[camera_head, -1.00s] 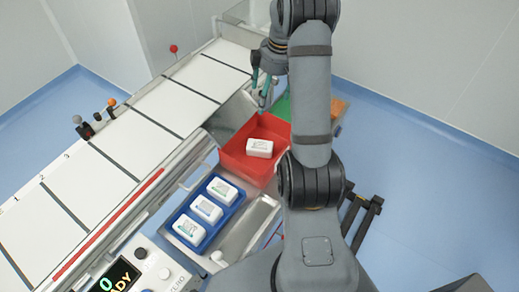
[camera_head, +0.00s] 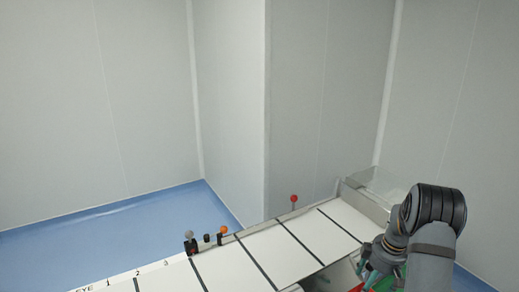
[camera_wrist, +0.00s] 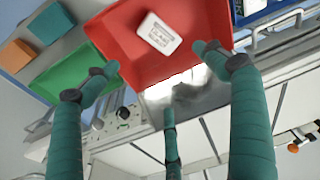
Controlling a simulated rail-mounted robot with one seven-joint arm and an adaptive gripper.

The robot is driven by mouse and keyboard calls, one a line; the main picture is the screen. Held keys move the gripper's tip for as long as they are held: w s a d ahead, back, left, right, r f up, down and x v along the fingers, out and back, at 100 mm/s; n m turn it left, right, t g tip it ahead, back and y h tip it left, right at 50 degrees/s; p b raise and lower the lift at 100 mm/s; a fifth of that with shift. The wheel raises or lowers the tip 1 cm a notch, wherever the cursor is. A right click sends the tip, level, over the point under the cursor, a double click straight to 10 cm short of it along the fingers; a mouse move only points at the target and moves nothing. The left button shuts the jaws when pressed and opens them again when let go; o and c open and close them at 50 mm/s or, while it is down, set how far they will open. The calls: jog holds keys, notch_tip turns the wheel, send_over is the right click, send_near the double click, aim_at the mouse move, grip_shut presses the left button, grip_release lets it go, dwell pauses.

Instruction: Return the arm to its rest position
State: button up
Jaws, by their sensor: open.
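My gripper (camera_head: 368,274) is at the lower right of the head view, at the far end of the white belt, partly cut off by the frame's bottom. In the wrist view its teal fingers (camera_wrist: 158,62) are spread apart with nothing between them. They point over the red bin (camera_wrist: 115,42). One white box with a printed label (camera_wrist: 159,33) lies in the red bin, apart from the fingers. My arm is bent, with its elbow at the right of the head view.
The white belt (camera_head: 265,258) with dark cross lines runs beside my arm. A red-knobbed post (camera_head: 294,199) and small sensors (camera_head: 207,239) stand along its far edge. A green tray (camera_wrist: 62,78), a teal block (camera_wrist: 50,22) and an orange block (camera_wrist: 18,55) sit beside the red bin.

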jog(key=p, duration=0.2)
jog(key=r+p, duration=0.1)
jog(key=shift+w+a+r+p, duration=0.2)
jog(key=shift+w+a+p, duration=0.1)
jog(key=shift+p, duration=0.1)
jog(key=shift+s, duration=0.1)
